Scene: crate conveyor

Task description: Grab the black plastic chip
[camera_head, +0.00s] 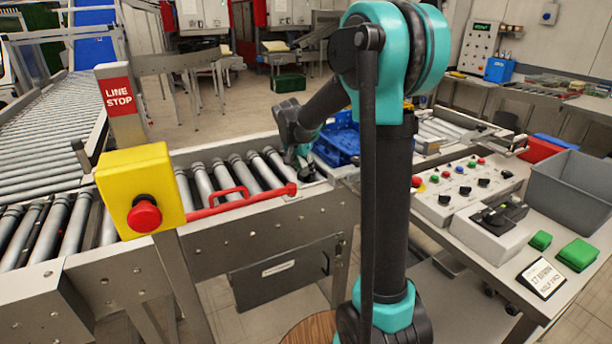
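I cannot make out a black plastic chip in this view; it may be hidden or too small to tell. My gripper (303,168) is far from the camera, low over the right end of the near roller conveyor (240,238), beside a blue crate (338,146). My own arm hides part of the crate and the area to its right. The fingers are too small and dark to show whether they are open or shut, or whether they hold anything.
A red bar handle (245,198) lies along the conveyor's near edge. A yellow box with a red button (144,215) stands at left, by a LINE STOP sign (118,97). At right, a control desk carries a grey bin (577,190) and green blocks (577,254).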

